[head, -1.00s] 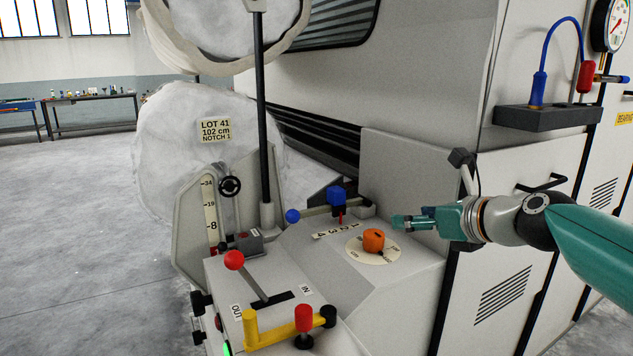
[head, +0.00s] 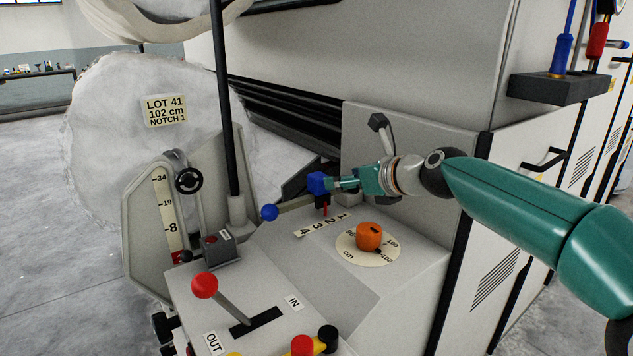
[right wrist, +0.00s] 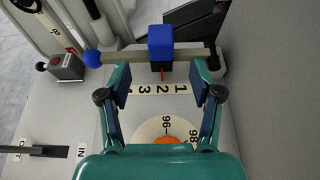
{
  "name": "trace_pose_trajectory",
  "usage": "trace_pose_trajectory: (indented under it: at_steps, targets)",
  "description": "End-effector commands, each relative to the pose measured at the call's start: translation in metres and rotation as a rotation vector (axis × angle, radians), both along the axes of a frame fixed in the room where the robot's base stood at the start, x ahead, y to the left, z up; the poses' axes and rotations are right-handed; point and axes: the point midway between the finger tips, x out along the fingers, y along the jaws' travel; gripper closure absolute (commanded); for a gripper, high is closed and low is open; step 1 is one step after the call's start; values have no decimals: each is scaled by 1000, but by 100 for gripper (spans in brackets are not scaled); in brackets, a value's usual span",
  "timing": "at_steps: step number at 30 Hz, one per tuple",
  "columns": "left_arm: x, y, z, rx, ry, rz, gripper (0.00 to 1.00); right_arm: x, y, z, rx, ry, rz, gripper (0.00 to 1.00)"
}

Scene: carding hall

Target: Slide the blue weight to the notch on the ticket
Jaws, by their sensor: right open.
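The ticket (head: 165,110) on the white fibre roll reads LOT 41, 102 cm, NOTCH 1. The blue weight (head: 318,184) sits on a bar with a blue ball at its left end, above a strip numbered 4 to 1 (head: 322,224). In the right wrist view the red pointer under the weight (right wrist: 160,40) appears near 2. My right gripper (head: 338,183) is open, its fingertips close to the weight's right side in the head view. In the wrist view the weight lies ahead, between the lines of the two fingers; contact is unclear. My left gripper is out of view.
An orange knob (head: 368,236) on a cm dial is just below the bar. A red-ball lever (head: 205,286) stands at the front left, and a black post (head: 225,100) rises behind the bar's left end. The sloping panel between them is clear.

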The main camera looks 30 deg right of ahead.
Motion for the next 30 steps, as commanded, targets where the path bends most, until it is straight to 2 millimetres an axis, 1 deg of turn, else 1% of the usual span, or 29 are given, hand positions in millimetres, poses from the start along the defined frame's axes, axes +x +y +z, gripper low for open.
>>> trace_pose_trajectory:
  at_steps: [1,9,15,21,29,30]
  targets:
    - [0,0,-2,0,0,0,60,12,2,-7,-1,2,1,35]
    - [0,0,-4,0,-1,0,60,63,7,-28,-1,1,-3,35]
    - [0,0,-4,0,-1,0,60,88,10,-37,0,-1,-4,35]
    - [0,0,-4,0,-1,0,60,97,11,-41,-2,-1,-5,35]
    - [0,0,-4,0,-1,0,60,97,11,-41,-1,-1,-5,35]
    - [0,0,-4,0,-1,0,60,97,11,-41,-1,-1,-5,42]
